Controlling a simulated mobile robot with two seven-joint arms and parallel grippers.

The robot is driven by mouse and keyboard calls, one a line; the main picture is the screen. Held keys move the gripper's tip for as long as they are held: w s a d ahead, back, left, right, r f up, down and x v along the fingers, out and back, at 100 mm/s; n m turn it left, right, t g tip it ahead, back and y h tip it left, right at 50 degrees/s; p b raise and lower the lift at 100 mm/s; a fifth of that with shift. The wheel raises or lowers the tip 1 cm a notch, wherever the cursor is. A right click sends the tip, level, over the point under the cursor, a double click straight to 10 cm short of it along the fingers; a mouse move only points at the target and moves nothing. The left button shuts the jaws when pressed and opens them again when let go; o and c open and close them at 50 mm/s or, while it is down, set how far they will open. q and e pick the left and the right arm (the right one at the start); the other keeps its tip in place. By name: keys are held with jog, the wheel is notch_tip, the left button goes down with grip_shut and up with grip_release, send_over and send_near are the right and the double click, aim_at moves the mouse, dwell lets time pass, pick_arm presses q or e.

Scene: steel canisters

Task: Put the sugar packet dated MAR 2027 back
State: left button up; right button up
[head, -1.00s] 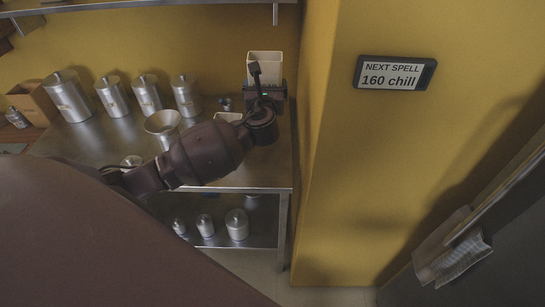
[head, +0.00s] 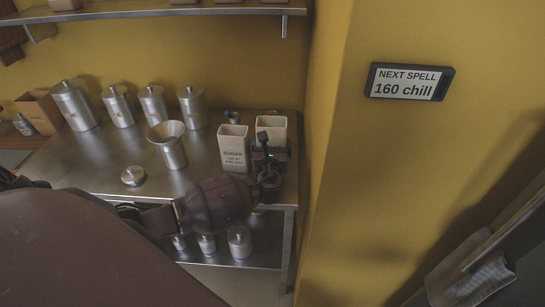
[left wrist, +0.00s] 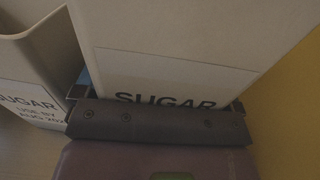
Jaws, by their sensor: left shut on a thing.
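My left gripper (head: 268,152) is shut on a cream sugar packet (head: 272,126), held upright at the right end of the steel table. In the left wrist view the held packet (left wrist: 180,50) reads SUGAR; its date is hidden behind the gripper (left wrist: 160,122). I cannot tell whether its base touches the table. A second open-topped sugar packet (head: 233,148) stands just left of it. In the left wrist view this second packet (left wrist: 30,75) reads SUGAR, USE BY AUG, with the year cut off. My right gripper is out of view.
Several lidded steel canisters (head: 118,106) line the back of the steel table (head: 95,160). A canister with a funnel-like top (head: 168,146) and a loose lid (head: 133,176) are nearer. A yellow wall (head: 345,200) closes the right side; a shelf (head: 200,11) hangs above.

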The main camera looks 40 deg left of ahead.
pick_arm(q)
notch_tip(320, 180, down, 4)
jog(key=shift+f+b, duration=0.15)
jog(key=shift+b, duration=0.4)
jog(key=o, duration=0.7)
jog(key=shift+f, duration=0.1)
